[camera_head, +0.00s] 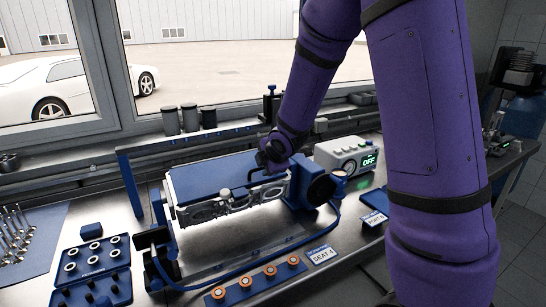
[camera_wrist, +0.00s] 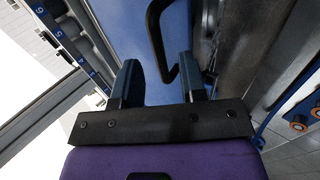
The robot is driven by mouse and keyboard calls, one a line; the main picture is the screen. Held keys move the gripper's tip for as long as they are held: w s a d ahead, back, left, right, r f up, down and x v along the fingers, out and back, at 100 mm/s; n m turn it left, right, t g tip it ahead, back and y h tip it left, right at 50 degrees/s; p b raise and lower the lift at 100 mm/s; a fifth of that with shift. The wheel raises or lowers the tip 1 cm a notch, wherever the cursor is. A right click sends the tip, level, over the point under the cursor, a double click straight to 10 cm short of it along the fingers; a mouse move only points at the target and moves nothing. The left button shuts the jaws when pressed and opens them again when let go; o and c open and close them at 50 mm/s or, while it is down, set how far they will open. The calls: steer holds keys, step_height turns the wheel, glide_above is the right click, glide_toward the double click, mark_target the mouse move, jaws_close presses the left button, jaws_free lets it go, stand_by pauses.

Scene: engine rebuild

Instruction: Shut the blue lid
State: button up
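The blue lid (camera_head: 205,180) is a flat panel with a black bar handle, lying slightly tilted on the bench fixture above a metal engine part (camera_head: 235,203). In the wrist view the lid (camera_wrist: 125,25) fills the upper middle, with its black handle (camera_wrist: 155,35) running down toward my fingers. My gripper (camera_head: 268,158) is at the lid's right end, by the handle. In the wrist view my gripper (camera_wrist: 160,80) has its fingers apart, with the handle's bent end between them. A gap shows beside the handle; contact with it cannot be told.
A grey device reading OFF (camera_head: 348,155) stands right of the fixture. A blue case of rings (camera_head: 120,283) lies open at the front left. A blue strip with orange-ringed parts (camera_head: 218,293) and a SEAT label (camera_head: 322,254) are in front. Dark canisters (camera_head: 170,121) stand behind.

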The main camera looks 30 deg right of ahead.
steer(key=v, duration=0.8)
steer(key=shift+s+r, duration=0.15)
stand_by(0.5)
steer(key=s+d+r+m+g+h, duration=0.1)
steer(key=s+r+m+h, duration=0.1)
steer(key=s+r+m, duration=0.9)
steer(key=s+a+m+g+y, duration=0.1)
steer(key=s+a+m, duration=0.1)
steer(key=s, duration=0.6)
steer(key=s+a+r+m+g+y, duration=0.1)
steer(key=s+a+m, duration=0.1)
steer(key=s+m, duration=0.3)
steer(key=s, duration=0.3)
steer(key=shift+s+r, duration=0.15)
steer(key=shift+s, duration=0.1)
